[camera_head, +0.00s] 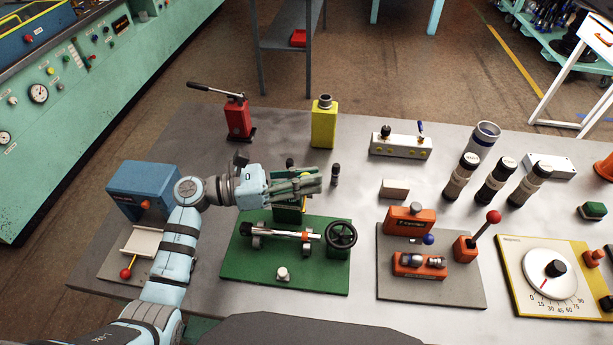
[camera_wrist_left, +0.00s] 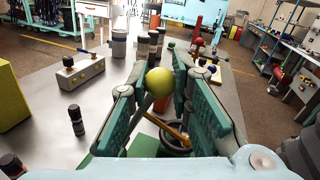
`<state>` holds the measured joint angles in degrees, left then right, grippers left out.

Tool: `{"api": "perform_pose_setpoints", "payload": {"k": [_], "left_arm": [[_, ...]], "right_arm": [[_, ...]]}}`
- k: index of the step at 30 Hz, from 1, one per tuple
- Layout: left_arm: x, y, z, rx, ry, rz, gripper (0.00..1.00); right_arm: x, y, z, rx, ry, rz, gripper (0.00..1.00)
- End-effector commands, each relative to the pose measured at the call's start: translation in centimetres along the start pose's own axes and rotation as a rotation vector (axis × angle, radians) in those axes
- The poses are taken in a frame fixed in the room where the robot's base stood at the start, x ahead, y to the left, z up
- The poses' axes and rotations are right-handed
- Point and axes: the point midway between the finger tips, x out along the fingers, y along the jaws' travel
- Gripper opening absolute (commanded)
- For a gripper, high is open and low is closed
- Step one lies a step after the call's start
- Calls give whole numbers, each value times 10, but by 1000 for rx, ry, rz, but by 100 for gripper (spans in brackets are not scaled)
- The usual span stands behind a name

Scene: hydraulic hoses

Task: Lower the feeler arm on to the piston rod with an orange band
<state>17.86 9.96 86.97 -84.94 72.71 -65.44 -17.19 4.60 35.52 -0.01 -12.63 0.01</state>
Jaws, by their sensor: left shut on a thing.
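My left gripper (camera_head: 318,180) is above the back of the green board (camera_head: 240,268). In the left wrist view its green fingers are shut on a yellow ball knob (camera_wrist_left: 160,82); a slanting yellow bar (camera_wrist_left: 172,130) shows below it, apparently the feeler arm. How they join is hidden. My right gripper is not in view.
A black handwheel (camera_head: 341,234) stands right of the rod, and a white knob (camera_head: 282,274) in front. A blue box (camera_head: 143,185) is left, a yellow block (camera_head: 324,122) behind. A grey board with orange blocks (camera_head: 420,290) lies right.

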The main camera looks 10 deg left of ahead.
Motion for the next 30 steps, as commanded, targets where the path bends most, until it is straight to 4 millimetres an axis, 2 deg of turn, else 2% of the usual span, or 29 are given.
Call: {"api": "perform_pose_setpoints", "payload": {"k": [5, 11, 17, 24, 30], "left_arm": [[0, -1, -2, 9, -3, -1, 0], [-3, -5, -9, 68, -22, -3, 0], [-6, -15, -22, 186, -62, -11, 0], [-11, -28, -38, 359, -119, -20, 0], [-14, -37, -45, 479, -157, -26, 0]], "right_arm": [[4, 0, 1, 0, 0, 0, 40], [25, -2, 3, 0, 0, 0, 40], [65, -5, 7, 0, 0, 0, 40], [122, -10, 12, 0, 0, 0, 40], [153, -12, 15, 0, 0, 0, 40]]}}
